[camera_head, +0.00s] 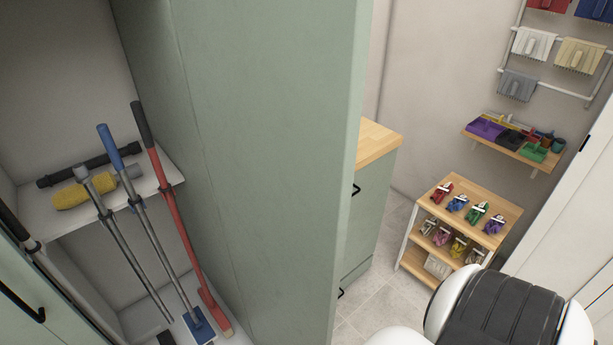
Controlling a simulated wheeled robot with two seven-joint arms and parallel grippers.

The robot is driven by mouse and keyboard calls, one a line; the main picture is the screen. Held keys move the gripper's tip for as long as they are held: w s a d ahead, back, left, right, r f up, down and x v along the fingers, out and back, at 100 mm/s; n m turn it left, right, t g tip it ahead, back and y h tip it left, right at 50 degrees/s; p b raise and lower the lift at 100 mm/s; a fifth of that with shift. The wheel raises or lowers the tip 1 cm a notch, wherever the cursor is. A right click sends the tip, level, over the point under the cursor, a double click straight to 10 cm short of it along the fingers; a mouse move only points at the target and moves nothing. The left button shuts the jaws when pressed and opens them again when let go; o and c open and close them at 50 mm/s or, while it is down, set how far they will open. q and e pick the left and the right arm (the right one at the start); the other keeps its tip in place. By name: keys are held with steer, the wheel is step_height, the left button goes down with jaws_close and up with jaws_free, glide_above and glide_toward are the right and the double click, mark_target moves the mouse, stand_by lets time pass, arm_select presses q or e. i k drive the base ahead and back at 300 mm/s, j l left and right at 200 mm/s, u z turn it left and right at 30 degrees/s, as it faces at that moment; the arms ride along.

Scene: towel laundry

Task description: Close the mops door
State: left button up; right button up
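A cupboard with mops stands open at the left. A pale green door panel (20,290) with a black bar handle (22,303) shows at the lower left edge, mostly cut off by the frame. A large pale green panel (270,150) stands upright to the right of the mops; I cannot tell for certain whether it is an open door or a side wall. Inside are a blue-handled mop (135,195), a red-handled one (178,220) and a grey-poled one (115,235). Neither gripper is in view. A white and black part of my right arm shows at the lower right.
A white shelf (60,216) in the cupboard holds a yellow roller (72,196). Beyond the green panel are a wood-topped green cabinet (372,205) and a wooden rack (428,207) of small coloured items. Tiled floor (378,308) lies clear between them.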

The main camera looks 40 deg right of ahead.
mark_target(277, 87)
steer(key=k+l+u, duration=0.1)
steer(key=l, duration=0.3)
steer(key=k+l+u, duration=0.1)
steer(key=l, duration=0.3)
steer(key=k+l+u, duration=0.1)
steer(key=k+l, duration=0.2)
steer(key=l, duration=0.1)
